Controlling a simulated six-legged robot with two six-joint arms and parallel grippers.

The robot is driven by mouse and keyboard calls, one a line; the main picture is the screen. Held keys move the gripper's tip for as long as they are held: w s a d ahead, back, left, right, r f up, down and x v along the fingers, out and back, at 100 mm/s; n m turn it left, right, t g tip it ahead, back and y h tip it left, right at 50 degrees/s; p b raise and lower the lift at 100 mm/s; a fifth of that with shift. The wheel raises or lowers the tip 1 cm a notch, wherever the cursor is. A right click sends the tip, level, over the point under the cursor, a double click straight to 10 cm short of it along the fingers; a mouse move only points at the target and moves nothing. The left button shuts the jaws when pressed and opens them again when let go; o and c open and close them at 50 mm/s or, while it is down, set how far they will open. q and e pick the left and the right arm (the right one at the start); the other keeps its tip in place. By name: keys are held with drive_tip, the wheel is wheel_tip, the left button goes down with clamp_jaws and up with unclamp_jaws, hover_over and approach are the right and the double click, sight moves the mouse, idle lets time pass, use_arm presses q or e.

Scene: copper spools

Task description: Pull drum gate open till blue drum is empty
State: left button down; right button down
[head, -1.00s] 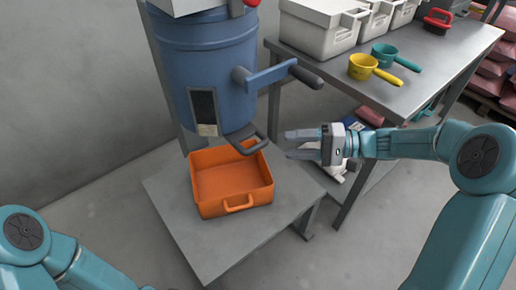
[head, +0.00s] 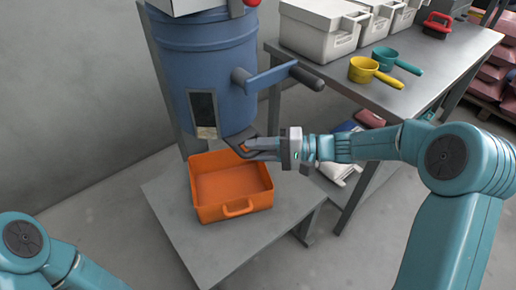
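The blue drum (head: 205,60) stands upright above the low grey table, with a dark sight window (head: 203,106) that is pale at its bottom end. The gate handle (head: 236,146), a dark loop, sticks out at the drum's lower front right. My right gripper (head: 250,148) is at this handle, its fingers close together over the loop's right part and hiding it. An orange tray (head: 230,186) sits below the drum and looks empty. My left gripper is out of view; only part of my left arm shows at bottom left.
A blue arm with a dark grip (head: 306,77) juts right from the drum above my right gripper. The side table (head: 410,100) holds white bins (head: 322,35), a yellow scoop (head: 362,69) and a teal scoop (head: 384,58). The low table (head: 215,245) is bare in front of the tray.

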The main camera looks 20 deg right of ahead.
drive_tip(key=s, duration=0.1)
drive_tip(key=s+d+b, duration=0.1)
drive_tip(key=s, duration=0.1)
drive_tip(key=s+d, duration=0.1)
drive_tip(key=shift+s, duration=0.3)
drive_tip(key=c, duration=1.1)
unclamp_jaws()
drive_tip(key=shift+o, duration=0.2)
drive_tip(key=p+v, duration=0.2)
drive_tip(key=v, duration=1.4)
drive_tip(key=shift+d, duration=0.15)
